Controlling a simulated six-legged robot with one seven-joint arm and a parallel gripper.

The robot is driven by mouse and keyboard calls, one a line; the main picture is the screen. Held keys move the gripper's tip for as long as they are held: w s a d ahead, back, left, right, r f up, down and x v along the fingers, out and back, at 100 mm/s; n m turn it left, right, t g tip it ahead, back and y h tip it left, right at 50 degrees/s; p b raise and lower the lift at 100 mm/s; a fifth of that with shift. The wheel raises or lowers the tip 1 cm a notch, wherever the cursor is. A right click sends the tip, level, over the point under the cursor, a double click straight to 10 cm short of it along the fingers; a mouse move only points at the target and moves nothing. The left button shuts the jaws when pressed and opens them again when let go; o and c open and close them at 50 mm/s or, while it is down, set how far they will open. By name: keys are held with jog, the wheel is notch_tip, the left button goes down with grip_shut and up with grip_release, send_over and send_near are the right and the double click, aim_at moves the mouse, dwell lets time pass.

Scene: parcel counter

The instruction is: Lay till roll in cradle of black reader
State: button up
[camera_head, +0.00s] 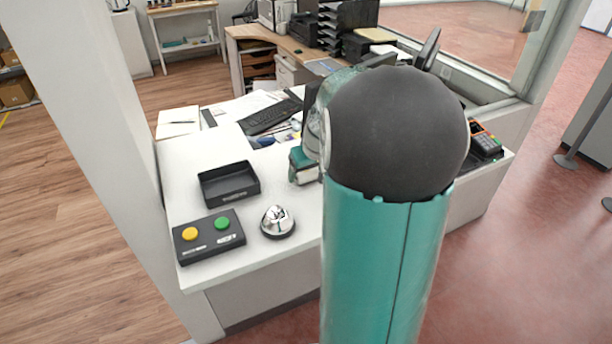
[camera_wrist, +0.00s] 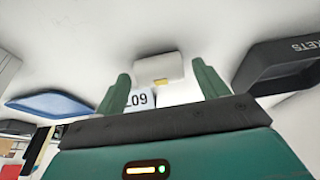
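My gripper (camera_wrist: 162,84) is open, with its two green fingers apart in the wrist view. In the head view the gripper (camera_head: 303,166) is low over the white counter, partly hidden by my arm. A small white rounded object (camera_wrist: 160,67) with a yellow patch shows between and beyond the fingertips, with gaps on both sides; I cannot tell if it is the till roll. A white label reading "L09" (camera_wrist: 138,98) is partly hidden by the left finger. A black card reader (camera_head: 486,143) with a lit screen stands at the counter's right end; its cradle cannot be made out.
A button box (camera_head: 208,240) and a silver bell (camera_head: 277,222) stand nearer. A keyboard (camera_head: 270,117) and papers lie behind. A blue object (camera_wrist: 62,104) lies left in the wrist view.

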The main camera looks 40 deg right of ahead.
aim_at(308, 175)
jog(key=c, duration=0.9)
jog(key=shift+r, duration=0.5)
notch_tip(308, 175, up, 2)
jog(key=shift+r, duration=0.2)
jog(key=s+a+r, duration=0.1)
jog(key=a+r, duration=0.2)
jog(key=a, duration=0.1)
jog(key=s+a+r, duration=0.2)
jog(key=a+r, duration=0.1)
jog(key=a, duration=0.1)
jog(key=s+a+r, duration=0.2)
jog(key=a+r, duration=0.1)
jog(key=a, duration=0.2)
jog(key=shift+r, duration=0.3)
jog(key=shift+s, duration=0.15)
